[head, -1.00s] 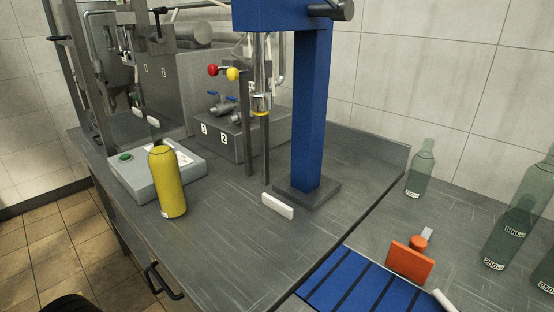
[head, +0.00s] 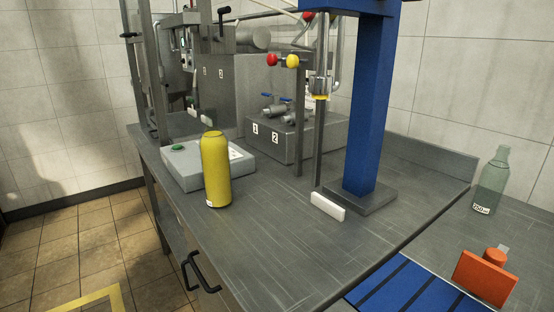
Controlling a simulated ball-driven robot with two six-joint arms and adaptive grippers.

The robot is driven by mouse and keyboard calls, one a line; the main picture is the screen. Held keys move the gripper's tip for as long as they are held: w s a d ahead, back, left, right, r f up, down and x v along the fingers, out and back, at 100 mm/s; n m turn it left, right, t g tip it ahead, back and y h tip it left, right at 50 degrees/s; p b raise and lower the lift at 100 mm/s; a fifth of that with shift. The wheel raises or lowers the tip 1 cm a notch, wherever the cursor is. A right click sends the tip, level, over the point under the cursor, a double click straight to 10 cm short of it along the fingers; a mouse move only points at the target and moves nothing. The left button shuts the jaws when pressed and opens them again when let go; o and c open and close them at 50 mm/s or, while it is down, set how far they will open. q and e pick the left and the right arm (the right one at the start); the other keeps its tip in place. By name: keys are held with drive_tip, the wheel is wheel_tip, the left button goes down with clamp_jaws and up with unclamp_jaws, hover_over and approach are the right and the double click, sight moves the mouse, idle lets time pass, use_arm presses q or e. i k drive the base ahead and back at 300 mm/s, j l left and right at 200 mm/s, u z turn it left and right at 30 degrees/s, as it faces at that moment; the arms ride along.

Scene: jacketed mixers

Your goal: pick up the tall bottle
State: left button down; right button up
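A tall yellow bottle (head: 215,170) stands upright near the left edge of the grey metal bench (head: 250,245), in front of a grey box with a green button. A translucent green bottle (head: 491,182) with a white volume label stands upright on the lower surface at the right. I cannot tell from the frame which of them the task means. Neither of my grippers is in view, and nothing is seen touching either bottle.
A blue stand (head: 370,110) rises from the bench, with a white block (head: 327,206) before it. The grey button box (head: 190,166) is behind the yellow bottle. An orange object (head: 485,278) and blue striped mat (head: 415,288) lie lower right. The bench's front is clear.

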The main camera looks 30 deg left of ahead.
sight(214, 144)
drive_tip(key=k+u, duration=0.1)
drive_tip(key=u, duration=0.3)
drive_tip(key=k+u, duration=0.1)
drive_tip(key=u, duration=0.25)
drive_tip(key=k+u, duration=0.1)
drive_tip(key=u, duration=0.3)
drive_tip(key=i+j+z, duration=0.15)
drive_tip(key=j, duration=0.2)
drive_tip(key=i+j+z, duration=0.15)
drive_tip(key=j, duration=0.2)
drive_tip(key=i+j+z, duration=0.1)
drive_tip(key=j, duration=0.3)
drive_tip(key=i+j+z, duration=0.15)
drive_tip(key=j, duration=0.25)
drive_tip(key=i, duration=0.1)
